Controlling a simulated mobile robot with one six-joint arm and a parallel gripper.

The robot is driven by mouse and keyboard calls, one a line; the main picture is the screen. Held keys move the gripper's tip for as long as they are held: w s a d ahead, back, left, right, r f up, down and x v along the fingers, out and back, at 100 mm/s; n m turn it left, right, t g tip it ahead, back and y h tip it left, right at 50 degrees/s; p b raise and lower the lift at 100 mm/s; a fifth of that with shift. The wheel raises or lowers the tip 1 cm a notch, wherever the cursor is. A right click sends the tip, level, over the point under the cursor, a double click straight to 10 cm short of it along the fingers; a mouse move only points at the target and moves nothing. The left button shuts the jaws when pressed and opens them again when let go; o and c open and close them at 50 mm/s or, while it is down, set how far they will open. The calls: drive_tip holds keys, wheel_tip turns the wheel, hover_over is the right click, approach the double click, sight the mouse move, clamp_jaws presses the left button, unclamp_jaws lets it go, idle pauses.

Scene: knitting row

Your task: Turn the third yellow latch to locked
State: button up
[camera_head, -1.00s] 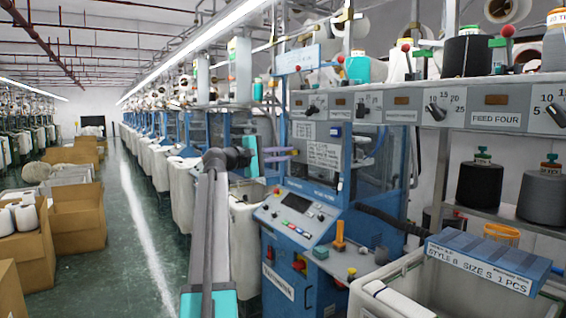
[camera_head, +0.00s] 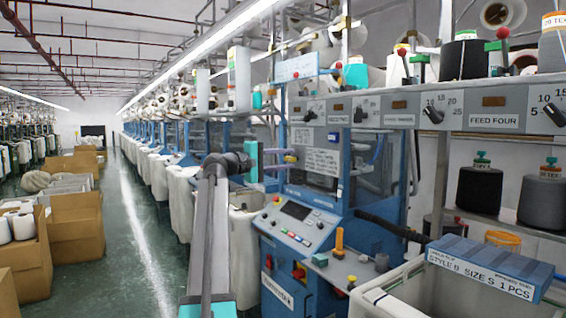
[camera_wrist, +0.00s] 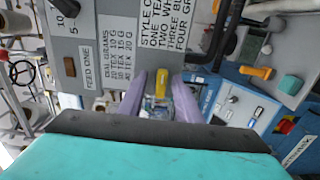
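My gripper shows in the head view (camera_head: 277,159) as two purple fingers reaching right toward the blue knitting machine. In the wrist view my gripper (camera_wrist: 161,98) is open, with one purple finger on each side of a small yellow latch (camera_wrist: 161,82). The latch sits between the fingertips, with narrow gaps visible on both sides. In the head view a small yellow spot (camera_head: 290,158) shows at the fingertips. I cannot tell the latch's place in the row or whether it is locked. No other latches show clearly.
The machine's control console (camera_head: 300,222) is below my gripper, with an orange upright handle (camera_head: 339,243) on its ledge. Black dial knobs (camera_head: 433,114) line the grey shelf front. A blue STYLE box (camera_head: 488,262) rests on a white bin at right. The green aisle floor (camera_head: 112,255) is open.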

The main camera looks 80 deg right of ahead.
drive_tip(key=shift+w+a+f, duration=0.15)
drive_tip(key=shift+w, duration=0.1)
drive_tip(key=b+v, duration=0.1)
drive_tip(key=v, duration=1.2)
drive_tip(key=shift+w+a+b, duration=0.2)
drive_tip(key=shift+a+b, duration=0.05)
drive_tip(key=shift+b, duration=0.05)
